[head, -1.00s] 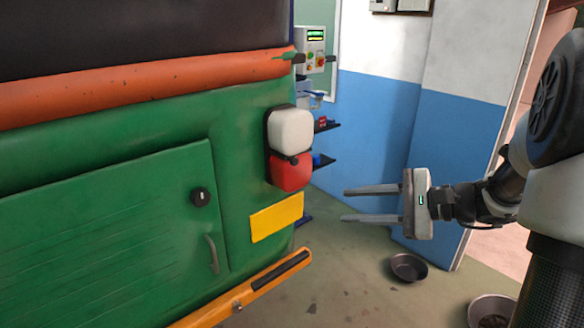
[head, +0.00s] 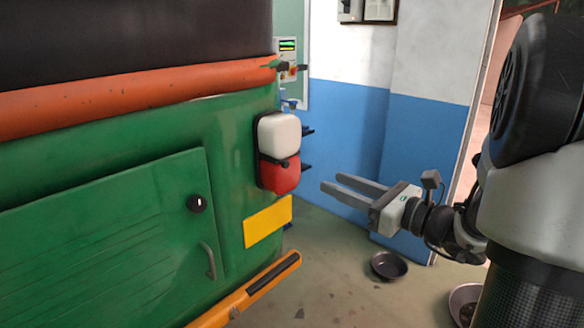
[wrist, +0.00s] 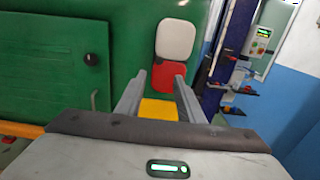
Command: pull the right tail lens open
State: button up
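The right tail lens (head: 279,152) is on the rear right corner of the green vehicle (head: 120,250). It has a white upper half and a red lower half, with a small dark knob where they meet. It looks closed against its black housing. In the wrist view the tail lens (wrist: 172,58) is ahead, just beyond the fingertips. My gripper (head: 331,183) is right of the lens and a little lower in the head view. Its two fingers are apart and empty, also in the wrist view (wrist: 160,78). I see no contact with the lens.
A yellow plate (head: 268,222) is below the lens, above an orange bumper (head: 250,295). A hatch with a black lock (head: 196,203) and a handle (head: 208,261) is to the left. Dark bowls, one here (head: 388,266), stand on the floor. A control panel (head: 287,58) is behind.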

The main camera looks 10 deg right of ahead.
aim_at(287, 164)
jog(key=x, duration=1.3)
jog(key=shift+w+a+p, duration=0.1)
jog(key=shift+a+p, duration=0.05)
jog(key=shift+p, duration=0.2)
grip_shut()
